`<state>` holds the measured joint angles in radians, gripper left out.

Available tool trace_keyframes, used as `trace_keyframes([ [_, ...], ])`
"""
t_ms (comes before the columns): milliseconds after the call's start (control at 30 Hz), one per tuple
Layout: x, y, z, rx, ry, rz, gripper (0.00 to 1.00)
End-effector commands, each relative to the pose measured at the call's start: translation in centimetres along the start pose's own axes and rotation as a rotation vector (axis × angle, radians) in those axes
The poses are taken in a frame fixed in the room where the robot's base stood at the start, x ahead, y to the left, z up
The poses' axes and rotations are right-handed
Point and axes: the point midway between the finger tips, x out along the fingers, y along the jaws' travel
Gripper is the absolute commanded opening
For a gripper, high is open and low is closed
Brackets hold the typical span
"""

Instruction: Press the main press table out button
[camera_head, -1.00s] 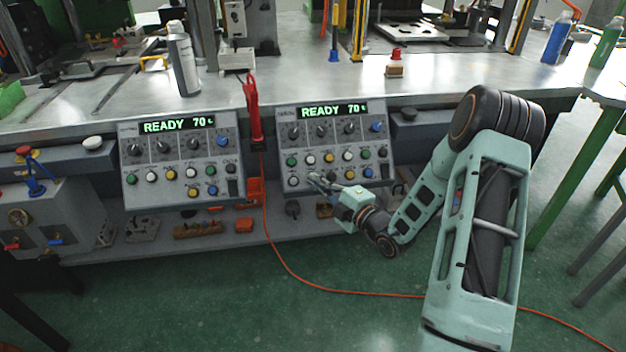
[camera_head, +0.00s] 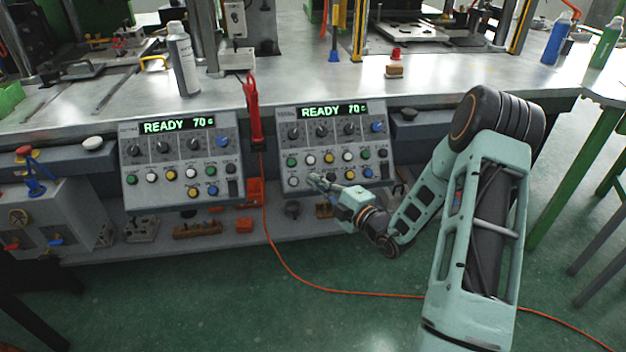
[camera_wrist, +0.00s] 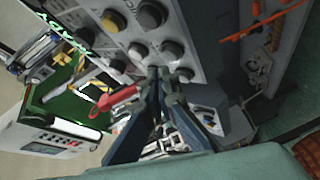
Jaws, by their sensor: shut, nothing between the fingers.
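Two similar control panels stand at the bench front, each with a green "READY 70" display, knobs and round buttons. The labels are too small to read, so I cannot tell which button is the table out one. My gripper (camera_head: 313,178) is shut and empty, at the lower left buttons of the right panel (camera_head: 281,142). A white button (camera_head: 294,182) shows just left of the fingertips; my gripper hides part of the lower row. In the wrist view, the shut fingertips (camera_wrist: 158,73) are close to several dark buttons, including one grey-black button (camera_wrist: 138,50); contact cannot be told.
The left panel (camera_head: 128,172) is apart from my gripper. A red tool (camera_head: 252,110) hangs between the panels, with an orange cable (camera_head: 300,283) running to the floor. A lower shelf (camera_head: 275,232) holds small parts.

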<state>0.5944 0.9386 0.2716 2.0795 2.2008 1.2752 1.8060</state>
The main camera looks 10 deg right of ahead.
Motion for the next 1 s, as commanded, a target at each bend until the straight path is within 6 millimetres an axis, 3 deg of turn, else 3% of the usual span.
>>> trace_keyframes([
  [1000, 0.87, -0.68, 0.65, 0.000, 0.000, 0.000, 0.00],
])
